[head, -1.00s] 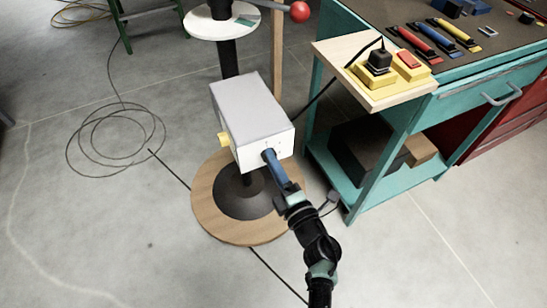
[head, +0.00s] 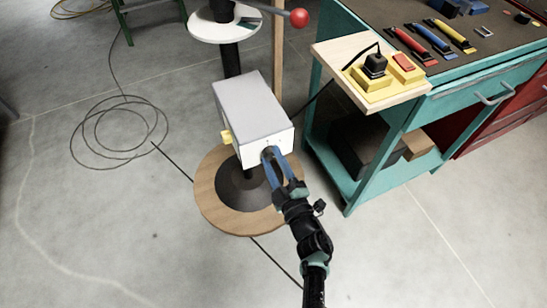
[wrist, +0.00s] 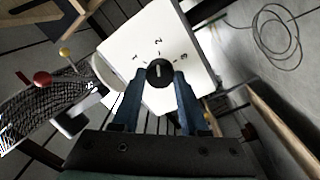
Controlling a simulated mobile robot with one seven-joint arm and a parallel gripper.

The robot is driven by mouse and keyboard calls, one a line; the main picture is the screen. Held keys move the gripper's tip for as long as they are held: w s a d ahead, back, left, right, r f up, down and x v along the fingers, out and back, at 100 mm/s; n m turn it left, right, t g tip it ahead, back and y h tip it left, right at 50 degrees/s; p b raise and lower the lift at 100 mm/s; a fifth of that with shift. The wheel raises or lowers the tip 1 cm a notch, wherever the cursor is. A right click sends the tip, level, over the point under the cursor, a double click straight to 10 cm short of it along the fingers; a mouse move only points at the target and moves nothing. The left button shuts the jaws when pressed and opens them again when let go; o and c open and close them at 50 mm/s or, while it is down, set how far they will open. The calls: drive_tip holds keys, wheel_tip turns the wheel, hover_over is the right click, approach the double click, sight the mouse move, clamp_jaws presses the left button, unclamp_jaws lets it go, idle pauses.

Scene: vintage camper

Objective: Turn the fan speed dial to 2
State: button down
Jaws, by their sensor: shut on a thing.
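The fan speed dial (wrist: 159,73) is a round black knob with a pale pointer line on the white front of a box; the numbers 1, 2 and 3 are printed around it. The pointer line is roughly in line with the 2. My gripper (wrist: 160,78) has one blue finger on each side of the dial and is shut on it. In the head view, my gripper (head: 271,155) reaches the front of the white control box (head: 262,131), and its fingers mostly hide the dial.
The box is on a black post above a round wooden base (head: 214,198). A teal workbench (head: 450,95) with a wooden side shelf (head: 345,47) stands to the right. A red ball knob (head: 299,17) is above the box. A cable coil (head: 120,135) lies on the floor at left.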

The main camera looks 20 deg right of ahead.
drive_tip(key=shift+m, duration=0.3)
drive_tip(key=shift+c, duration=2.2)
unclamp_jaws()
drive_tip(key=s+p, duration=0.2)
drive_tip(key=s, duration=1.1)
drive_tip(key=shift+f, duration=0.3)
